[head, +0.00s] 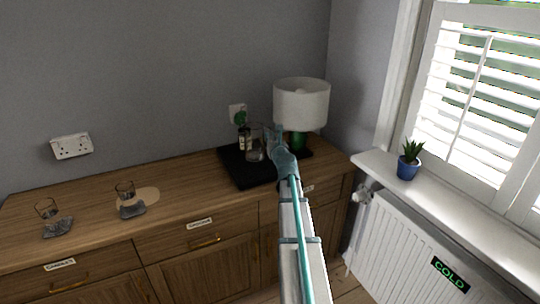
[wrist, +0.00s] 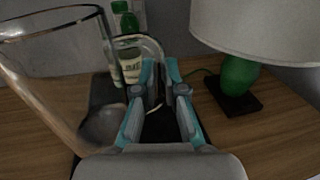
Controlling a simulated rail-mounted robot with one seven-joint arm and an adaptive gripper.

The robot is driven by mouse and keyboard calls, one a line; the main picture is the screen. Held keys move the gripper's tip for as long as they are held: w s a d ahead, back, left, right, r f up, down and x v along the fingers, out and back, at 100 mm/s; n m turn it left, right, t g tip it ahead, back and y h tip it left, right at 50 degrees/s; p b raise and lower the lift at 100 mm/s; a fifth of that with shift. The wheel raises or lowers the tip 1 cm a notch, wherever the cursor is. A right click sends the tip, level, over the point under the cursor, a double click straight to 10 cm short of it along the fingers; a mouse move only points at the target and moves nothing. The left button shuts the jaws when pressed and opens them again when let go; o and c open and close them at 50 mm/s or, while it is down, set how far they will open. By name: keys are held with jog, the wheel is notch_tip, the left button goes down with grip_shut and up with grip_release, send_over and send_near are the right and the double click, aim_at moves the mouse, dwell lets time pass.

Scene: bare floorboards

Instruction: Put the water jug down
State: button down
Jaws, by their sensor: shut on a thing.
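The clear water jug (head: 255,146) is over the black tray (head: 243,177) at the back of the wooden sideboard. It is upright or nearly so. I cannot tell whether its base touches the tray. My gripper (head: 273,136) is at the jug's right side. In the wrist view the jug (wrist: 62,75) fills the left, with its handle reaching between my fingers (wrist: 158,78). My gripper is shut on the handle, and the fingers hide part of it.
A lamp with a white shade (head: 301,104) and green base stands close right of the jug. A green-capped bottle (head: 244,138) is just behind it. Two glasses (head: 47,210) (head: 126,193) stand on the sideboard at left. A potted plant (head: 408,160) sits on the windowsill.

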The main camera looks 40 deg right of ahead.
jog(key=shift+w+d+f+b, duration=0.75)
jog(key=shift+w+f, duration=0.1)
jog(key=shift+f, duration=0.75)
jog(key=shift+w+d+f+b, duration=0.75)
jog(key=shift+w+d+f, duration=0.1)
jog(key=shift+f, duration=0.8)
jog(key=shift+w+d+f+b, duration=0.75)
jog(key=shift+w+f, duration=0.1)
jog(key=shift+f, duration=0.75)
jog(key=shift+a, duration=0.1)
jog(key=shift+f, duration=0.2)
jog(key=c, duration=1.3)
grip_release()
jog(key=shift+o, duration=0.2)
jog(key=shift+r, duration=0.25)
jog(key=v, duration=1.2)
jog(key=shift+s, duration=0.1)
